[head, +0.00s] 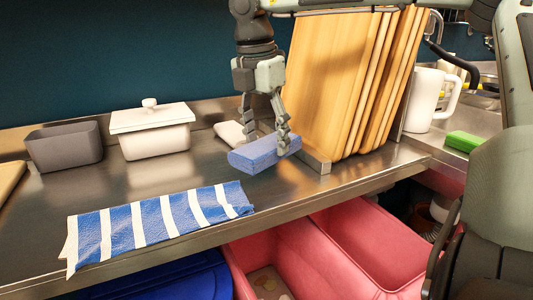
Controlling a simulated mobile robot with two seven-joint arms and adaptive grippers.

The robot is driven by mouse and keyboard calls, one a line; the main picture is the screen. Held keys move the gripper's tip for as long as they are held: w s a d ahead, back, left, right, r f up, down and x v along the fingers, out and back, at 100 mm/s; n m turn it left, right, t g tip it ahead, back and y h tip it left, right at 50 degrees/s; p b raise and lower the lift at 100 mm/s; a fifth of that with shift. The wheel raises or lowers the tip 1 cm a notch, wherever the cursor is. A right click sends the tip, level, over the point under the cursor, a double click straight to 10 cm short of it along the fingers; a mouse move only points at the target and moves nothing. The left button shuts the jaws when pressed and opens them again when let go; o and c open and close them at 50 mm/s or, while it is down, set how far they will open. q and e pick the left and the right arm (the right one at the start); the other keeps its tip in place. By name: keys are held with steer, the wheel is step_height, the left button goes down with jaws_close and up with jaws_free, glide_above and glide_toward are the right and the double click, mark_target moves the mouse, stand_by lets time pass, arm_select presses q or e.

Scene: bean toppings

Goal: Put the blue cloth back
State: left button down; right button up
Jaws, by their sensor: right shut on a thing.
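My right gripper (268,145) points down at the middle of the counter, its fingers closed on a blue block-shaped piece (252,157). The piece looks like a folded cloth or a sponge. It is held low, close to the counter top; I cannot tell whether it touches. A blue-and-white striped cloth (150,225) lies flat along the front edge of the counter, to the left of the gripper and apart from it. Its left end hangs slightly over the edge. My left gripper is not in view.
Wooden boards (335,75) stand upright in a rack right of the gripper. A white cloth-like item (230,134) lies behind the gripper. A lidded white container (152,135) and a grey bin (64,146) stand at back left. Pink bins (370,245) sit below.

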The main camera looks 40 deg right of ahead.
mark_target(265, 143)
step_height(265, 143, down, 4)
steer(key=shift+d+f, duration=0.1)
stand_by(0.4)
steer(key=shift+f, duration=0.15)
steer(key=o, duration=1.1)
steer(key=shift+r+p, duration=0.3)
steer(key=shift+p, duration=0.05)
steer(key=r, duration=0.4)
steer(key=a+r, duration=0.1)
steer(key=r, duration=0.3)
steer(key=a+r, duration=0.1)
steer(key=r, duration=0.2)
steer(key=shift+s+r+b, duration=0.1)
steer(key=shift+r+b, duration=0.2)
steer(key=shift+r, duration=0.1)
